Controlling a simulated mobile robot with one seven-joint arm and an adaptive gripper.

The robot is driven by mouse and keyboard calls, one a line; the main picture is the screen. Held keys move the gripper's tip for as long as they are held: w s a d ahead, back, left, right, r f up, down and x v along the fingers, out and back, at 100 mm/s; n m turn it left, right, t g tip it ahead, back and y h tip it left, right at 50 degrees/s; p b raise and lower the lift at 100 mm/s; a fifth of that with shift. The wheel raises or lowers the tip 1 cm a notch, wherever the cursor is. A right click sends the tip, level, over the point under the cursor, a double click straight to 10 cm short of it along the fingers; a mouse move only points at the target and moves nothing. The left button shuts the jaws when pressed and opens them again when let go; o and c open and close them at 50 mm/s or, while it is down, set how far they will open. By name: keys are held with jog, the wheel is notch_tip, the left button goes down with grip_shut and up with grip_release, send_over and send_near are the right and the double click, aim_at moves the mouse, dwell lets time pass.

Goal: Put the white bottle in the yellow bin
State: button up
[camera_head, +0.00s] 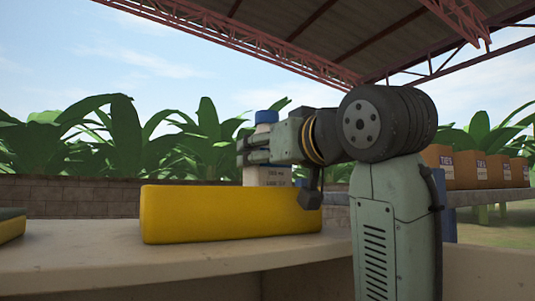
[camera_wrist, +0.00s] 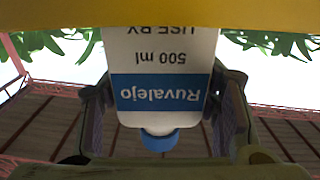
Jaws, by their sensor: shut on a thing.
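The white bottle (camera_head: 263,176) with a blue cap stands upright in the head view, behind the rim line of the yellow bin (camera_head: 225,215). Its lower part is hidden by the bin's front wall. My gripper (camera_head: 258,150) is shut around the bottle's upper part. In the wrist view the bottle (camera_wrist: 164,55) appears upside down, with a blue label band, between the two fingers of my gripper (camera_wrist: 165,110). A yellow band, the bin (camera_wrist: 160,14), crosses the top of that view. I cannot tell whether the bottle touches the bin's floor.
The bin sits on a pale counter (camera_head: 130,270). Part of another yellow item with a dark top (camera_head: 10,225) shows at the left edge. Several orange-brown boxes (camera_head: 470,170) stand on a shelf at the right.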

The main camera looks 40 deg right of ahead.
jog(key=shift+f+b, duration=0.5)
jog(key=shift+f, duration=0.2)
dwell(0.3)
jog(key=o, duration=1.6)
jog(key=shift+c, duration=0.2)
jog(key=shift+o, duration=1.2)
jog(key=v, duration=1.2)
jog(key=shift+s, duration=0.1)
